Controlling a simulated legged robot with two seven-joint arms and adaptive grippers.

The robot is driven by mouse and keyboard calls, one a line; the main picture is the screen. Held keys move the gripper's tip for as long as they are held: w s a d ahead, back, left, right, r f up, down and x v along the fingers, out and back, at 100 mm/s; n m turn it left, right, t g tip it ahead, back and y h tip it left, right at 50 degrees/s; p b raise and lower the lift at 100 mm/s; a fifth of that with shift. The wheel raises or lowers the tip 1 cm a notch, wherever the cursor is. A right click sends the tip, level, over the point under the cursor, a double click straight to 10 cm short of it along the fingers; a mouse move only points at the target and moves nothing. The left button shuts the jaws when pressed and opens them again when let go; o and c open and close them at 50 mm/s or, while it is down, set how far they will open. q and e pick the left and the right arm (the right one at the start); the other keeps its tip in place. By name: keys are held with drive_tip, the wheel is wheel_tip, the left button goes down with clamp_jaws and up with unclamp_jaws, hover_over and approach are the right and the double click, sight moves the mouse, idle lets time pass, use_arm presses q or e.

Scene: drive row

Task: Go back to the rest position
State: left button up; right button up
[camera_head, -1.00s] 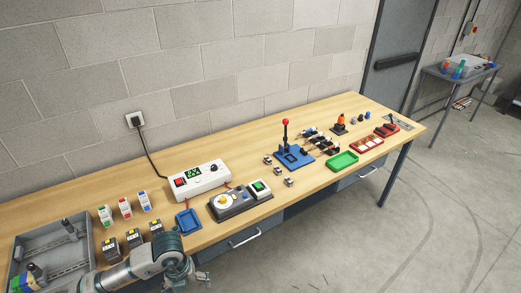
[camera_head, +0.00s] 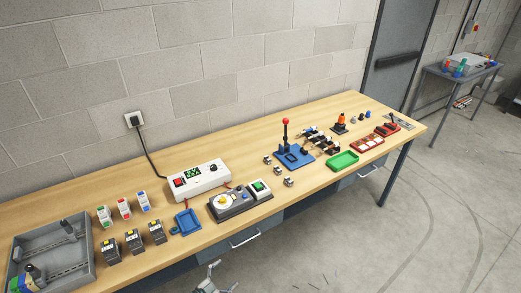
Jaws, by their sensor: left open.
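My left gripper (camera_head: 214,281) shows at the bottom edge of the head view, in front of the workbench (camera_head: 110,196) and over the floor. Its fingers are spread and nothing is seen between them. It is apart from the bench and from everything on it. The rest of the left arm is below the picture. My right gripper is not in view.
The bench carries a grey tray (camera_head: 88,262), a white power unit (camera_head: 198,180), a blue tray (camera_head: 178,229), a dark station (camera_head: 240,203), a blue press (camera_head: 295,156) and a green tray (camera_head: 342,161). Open floor (camera_head: 350,240) lies at the front right.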

use_arm(q)
drive_tip(key=s+a+f+n+g+y, duration=0.2)
drive_tip(key=s+a+f+n+y, duration=0.25)
drive_tip(key=s+f, duration=0.65)
drive_tip(key=s+a+f+n+g+y, duration=0.1)
drive_tip(key=s+a+f+n+y, duration=0.45)
drive_tip(key=f, duration=0.95)
drive_tip(key=s+f+g, duration=0.3)
drive_tip(key=s, duration=0.8)
drive_tip(key=s+f+g+y, duration=0.1)
drive_tip(key=s+f, duration=0.3)
drive_tip(key=s, duration=0.6)
drive_tip(key=s+f+n+g, duration=0.1)
drive_tip(key=s+f+g, duration=0.3)
drive_tip(key=s, duration=0.7)
drive_tip(key=shift+s+a+g, duration=0.3)
drive_tip(key=shift+s+a, duration=0.05)
